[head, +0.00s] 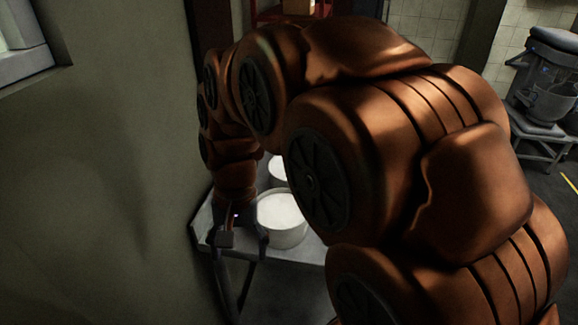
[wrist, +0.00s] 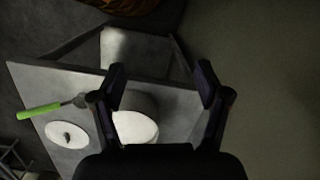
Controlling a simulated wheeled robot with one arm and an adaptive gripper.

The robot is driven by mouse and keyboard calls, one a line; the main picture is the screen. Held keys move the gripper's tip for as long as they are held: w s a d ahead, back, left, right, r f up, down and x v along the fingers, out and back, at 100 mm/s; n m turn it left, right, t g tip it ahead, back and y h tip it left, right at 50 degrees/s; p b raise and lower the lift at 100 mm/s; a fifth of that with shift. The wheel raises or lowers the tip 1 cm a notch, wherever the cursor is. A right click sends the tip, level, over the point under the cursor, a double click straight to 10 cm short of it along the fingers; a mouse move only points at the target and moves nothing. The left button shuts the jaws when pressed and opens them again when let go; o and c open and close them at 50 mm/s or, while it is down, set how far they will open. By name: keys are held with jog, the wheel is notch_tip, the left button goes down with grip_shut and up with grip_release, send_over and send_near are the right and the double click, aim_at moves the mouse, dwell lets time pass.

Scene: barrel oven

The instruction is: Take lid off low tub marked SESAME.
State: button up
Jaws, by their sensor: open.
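A low white round tub (head: 282,222) stands on a grey table, its pale top facing up. A second white tub (head: 278,170) stands behind it, partly hidden by my arm. No SESAME marking is readable in either view, so I cannot tell which tub bears it. In the wrist view a white round top (wrist: 135,127) shows below the left finger, partly cut off by my gripper. A white disc with a dark knob (wrist: 67,134) is farther left. My gripper (head: 242,238) is beside the nearer tub, at its left. In the wrist view my gripper (wrist: 162,72) is open, with nothing between its fingers.
A tool with a green handle (wrist: 40,110) lies on the grey table (wrist: 85,88) in the wrist view. A plain wall (head: 110,170) is close on the left. A dark pot-like machine (head: 545,85) stands on a stool at the far right.

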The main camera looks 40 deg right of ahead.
jog(key=w+d+r+m+t, duration=0.1)
jog(key=w+d+m, duration=0.5)
jog(key=w+d, duration=0.15)
jog(key=m+t, duration=0.4)
jog(key=m, duration=1.1)
send_near(276, 166)
jog(key=shift+y, duration=0.4)
jog(key=d, duration=0.1)
jog(key=s+d, duration=0.1)
jog(key=d, duration=0.1)
jog(key=s+d, duration=0.1)
jog(key=shift+s+d+r, duration=0.15)
jog(key=shift+s+r, duration=0.1)
jog(key=shift+r, duration=0.05)
jog(key=shift+p+x, duration=1.05)
jog(key=shift+x, duration=2.75)
jog(key=shift+s+d, duration=0.2)
jog(key=shift+c, duration=0.3)
jog(key=c, duration=1)
